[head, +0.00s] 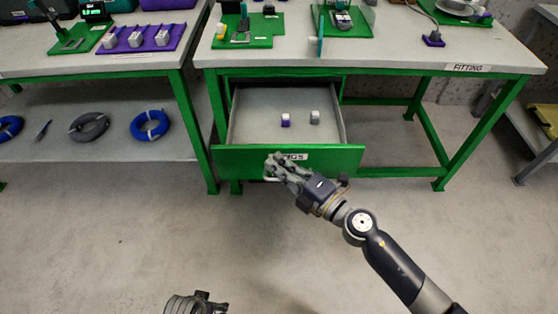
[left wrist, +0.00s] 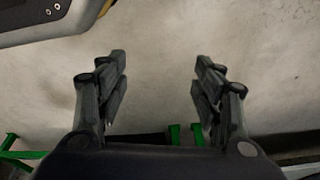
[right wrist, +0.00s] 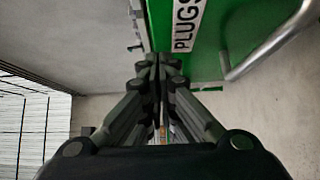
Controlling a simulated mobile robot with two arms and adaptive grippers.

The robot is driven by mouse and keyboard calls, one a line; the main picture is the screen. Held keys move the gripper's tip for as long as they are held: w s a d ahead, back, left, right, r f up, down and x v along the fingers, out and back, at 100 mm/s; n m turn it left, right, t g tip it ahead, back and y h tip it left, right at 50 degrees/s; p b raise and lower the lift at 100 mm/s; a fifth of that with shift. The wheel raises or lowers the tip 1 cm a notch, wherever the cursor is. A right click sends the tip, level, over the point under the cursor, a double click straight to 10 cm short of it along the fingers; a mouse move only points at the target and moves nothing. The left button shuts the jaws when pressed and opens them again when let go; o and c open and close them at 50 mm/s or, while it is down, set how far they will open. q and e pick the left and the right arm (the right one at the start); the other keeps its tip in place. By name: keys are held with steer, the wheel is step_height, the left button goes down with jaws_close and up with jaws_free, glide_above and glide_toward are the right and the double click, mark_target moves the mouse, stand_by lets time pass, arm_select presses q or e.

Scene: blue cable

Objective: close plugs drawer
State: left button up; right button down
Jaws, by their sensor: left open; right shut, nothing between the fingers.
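The plugs drawer (head: 290,159) is pulled out below the table, with a green front and a grey inside. Two small plugs lie in it, one purple and white (head: 285,120) and one grey and white (head: 314,117). In the right wrist view the shut fingers (right wrist: 161,62) are beside the green front with the PLUGS label (right wrist: 187,25) and a metal handle (right wrist: 270,45); contact cannot be told. My left gripper (left wrist: 160,85) is open and empty over bare floor.
The green-framed table (head: 400,60) labelled FITTING holds green trays, devices and a cable. A second table (head: 30,60) stands at the left, with cable coils (head: 150,125) on its lower shelf. The floor (head: 120,230) before the drawer is clear.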

arm_select(q)
steer(key=shift+w+r, duration=0.1)
steer(key=shift+r, duration=0.1)
arm_select(e)
steer(key=shift+w, duration=0.4)
steer(key=shift+w, duration=0.1)
